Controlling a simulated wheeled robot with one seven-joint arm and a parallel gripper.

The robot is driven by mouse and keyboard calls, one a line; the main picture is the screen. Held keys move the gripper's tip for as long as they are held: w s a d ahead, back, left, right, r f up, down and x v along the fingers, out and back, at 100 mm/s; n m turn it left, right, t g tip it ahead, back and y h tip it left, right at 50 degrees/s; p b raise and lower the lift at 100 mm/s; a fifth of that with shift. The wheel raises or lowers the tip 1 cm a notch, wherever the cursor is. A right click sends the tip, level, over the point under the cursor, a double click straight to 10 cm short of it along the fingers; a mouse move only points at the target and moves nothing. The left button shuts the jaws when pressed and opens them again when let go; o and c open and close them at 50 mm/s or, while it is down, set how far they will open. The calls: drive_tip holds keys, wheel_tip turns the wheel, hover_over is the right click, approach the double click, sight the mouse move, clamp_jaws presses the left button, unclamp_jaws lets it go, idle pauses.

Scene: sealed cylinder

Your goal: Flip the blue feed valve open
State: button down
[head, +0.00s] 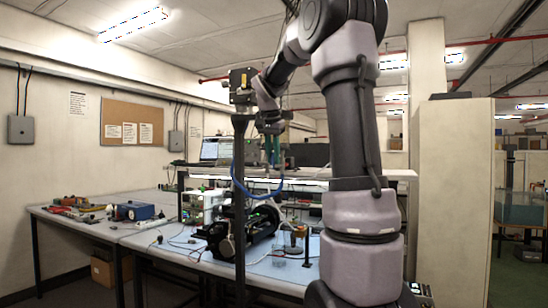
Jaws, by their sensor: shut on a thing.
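My gripper (271,131) is high above the bench, just right of a dark upright post (240,190), pointing down. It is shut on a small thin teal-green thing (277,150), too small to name. A blue hose (258,194) hangs in a loop beneath it, from the post up toward the gripper. A dark cylinder (262,220) lies on its side on the bench below. I cannot make out the blue feed valve for certain; its handle position does not show.
The bench (180,240) carries cables and small parts. A blue box (135,211) and loose tools are on the left bench. A raised shelf (310,174) with laptops (215,151) stands behind. The post is close to my gripper's left.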

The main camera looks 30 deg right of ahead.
drive_tip(key=shift+w+a+g+h, duration=0.2)
drive_tip(key=shift+g+h, duration=0.3)
drive_tip(key=c, duration=0.8)
unclamp_jaws()
drive_tip(key=v, duration=1)
drive_tip(key=shift+r, duration=0.4)
drive_tip(key=s+a+f+n+t+y, duration=0.1)
drive_tip(key=s+a+f+n+y, duration=0.1)
drive_tip(key=s+a+f, duration=0.2)
drive_tip(key=s+a+f+n+t+y, duration=0.2)
drive_tip(key=s+f, duration=0.6)
drive_tip(key=s, duration=0.4)
drive_tip(key=s+a+f+n+t+y, duration=0.1)
drive_tip(key=s+a+f+n, duration=0.1)
drive_tip(key=s+a+f, duration=0.3)
drive_tip(key=shift+s+a+f+y, duration=0.2)
drive_tip(key=shift+s+f, duration=0.15)
drive_tip(key=shift+s, duration=0.4)
drive_tip(key=shift+s+a+f+y, duration=0.1)
drive_tip(key=shift+s+f+y, duration=0.1)
drive_tip(key=shift+s+f, duration=0.4)
